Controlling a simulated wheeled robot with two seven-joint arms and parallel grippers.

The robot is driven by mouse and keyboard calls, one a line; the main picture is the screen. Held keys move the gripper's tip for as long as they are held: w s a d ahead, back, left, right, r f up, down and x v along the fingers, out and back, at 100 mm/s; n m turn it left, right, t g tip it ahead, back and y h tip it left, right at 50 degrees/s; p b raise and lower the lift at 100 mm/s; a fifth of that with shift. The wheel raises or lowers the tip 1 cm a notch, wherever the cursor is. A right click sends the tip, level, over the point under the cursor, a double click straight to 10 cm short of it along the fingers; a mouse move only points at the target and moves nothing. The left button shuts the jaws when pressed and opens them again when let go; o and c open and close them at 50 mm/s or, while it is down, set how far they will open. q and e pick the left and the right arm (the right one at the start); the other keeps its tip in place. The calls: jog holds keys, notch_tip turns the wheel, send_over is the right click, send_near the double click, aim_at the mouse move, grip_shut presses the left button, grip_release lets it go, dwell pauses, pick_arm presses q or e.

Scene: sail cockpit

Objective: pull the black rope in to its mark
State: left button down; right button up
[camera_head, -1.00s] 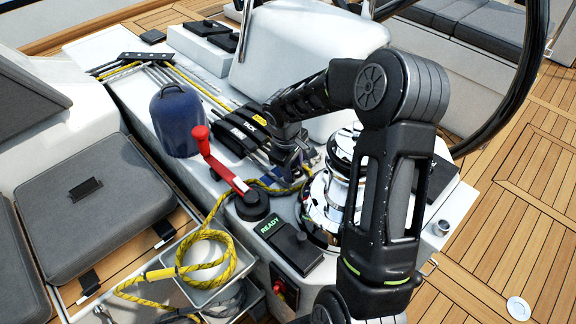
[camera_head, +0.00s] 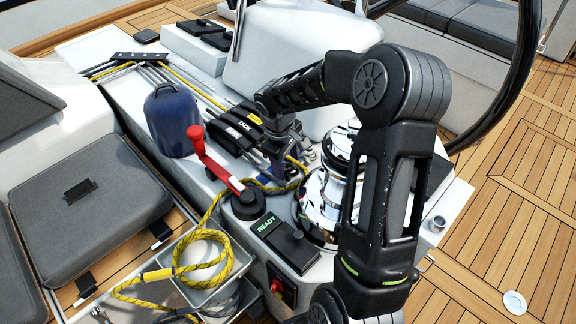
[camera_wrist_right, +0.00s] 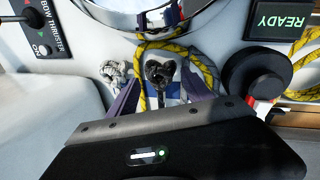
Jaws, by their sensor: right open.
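A black rope (camera_wrist_right: 160,74) shows in the right wrist view as a small bunched knot with a dark length leading down from it. My right gripper (camera_wrist_right: 160,92) is open, with one purple-grey finger on each side of this rope; I cannot tell whether either touches it. In the head view my right gripper (camera_head: 290,160) is low over the white console, between the rope clutches (camera_head: 238,128) and the chrome winch (camera_head: 322,195). There the black rope is hard to make out. Its mark is not clear in either view. My left gripper is out of view.
A yellow rope (camera_head: 215,208) runs close by the gripper, past the red-handled crank (camera_head: 213,168), into a tray. A pale rope (camera_wrist_right: 114,72) lies left of the fingers in the wrist view. A READY panel (camera_head: 282,240) and a blue winch cover (camera_head: 172,122) stand nearby.

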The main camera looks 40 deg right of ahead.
jog(key=r, duration=0.2)
jog(key=a+r, duration=0.1)
jog(key=r, duration=0.2)
jog(key=shift+s+r, duration=0.15)
